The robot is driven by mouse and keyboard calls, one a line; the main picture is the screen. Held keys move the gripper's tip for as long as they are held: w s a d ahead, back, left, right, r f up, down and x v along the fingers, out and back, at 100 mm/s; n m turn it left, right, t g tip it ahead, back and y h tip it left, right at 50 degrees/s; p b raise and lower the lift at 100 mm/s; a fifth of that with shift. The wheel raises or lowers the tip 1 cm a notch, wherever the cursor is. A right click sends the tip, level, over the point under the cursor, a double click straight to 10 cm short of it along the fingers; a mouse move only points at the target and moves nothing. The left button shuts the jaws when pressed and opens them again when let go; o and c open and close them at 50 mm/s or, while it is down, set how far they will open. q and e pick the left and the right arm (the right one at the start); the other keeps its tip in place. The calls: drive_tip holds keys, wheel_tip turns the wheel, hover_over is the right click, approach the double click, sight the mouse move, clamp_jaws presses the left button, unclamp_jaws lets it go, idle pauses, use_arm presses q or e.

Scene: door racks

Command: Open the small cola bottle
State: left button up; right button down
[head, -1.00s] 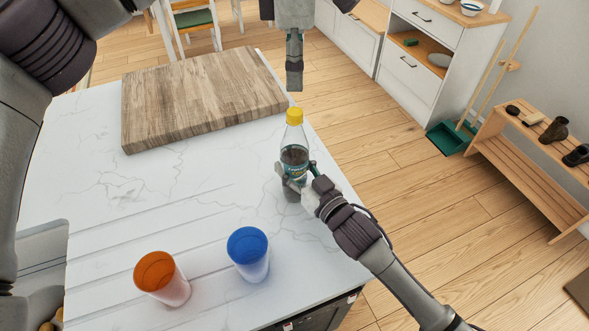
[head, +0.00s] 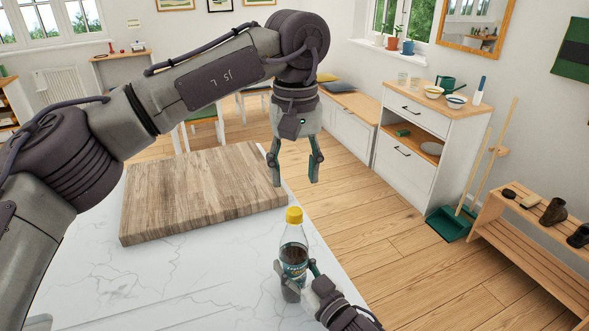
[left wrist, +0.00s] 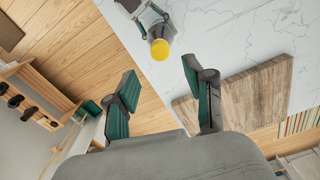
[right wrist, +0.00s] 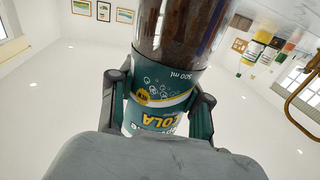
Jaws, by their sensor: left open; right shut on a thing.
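The small cola bottle (head: 294,258) stands upright at the counter's right edge in the head view, with its yellow cap (head: 294,215) on top. My right gripper (head: 292,272) is shut around the bottle's lower body. The right wrist view shows the teal cola label (right wrist: 165,100) between its fingers. My left gripper (head: 295,178) is open and empty, pointing down above and slightly beyond the cap. In the left wrist view the yellow cap (left wrist: 160,49) lies ahead of the open fingers (left wrist: 163,92), apart from them.
A thick wooden board (head: 200,195) lies on the marble counter (head: 165,275) left of the bottle. A white cabinet (head: 415,150) and a wooden shoe rack (head: 535,245) stand beyond open floor on the right.

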sight(294, 211)
use_arm(q)
drive_tip(key=m, duration=0.6)
use_arm(e)
drive_tip(key=shift+f, duration=0.1)
use_arm(q)
drive_tip(key=shift+f+m, duration=0.4)
drive_tip(key=shift+f, duration=0.25)
use_arm(e)
drive_tip(key=shift+s, duration=0.1)
use_arm(q)
wheel_tip(294, 211, down, 7)
drive_tip(key=shift+a+r, duration=0.1)
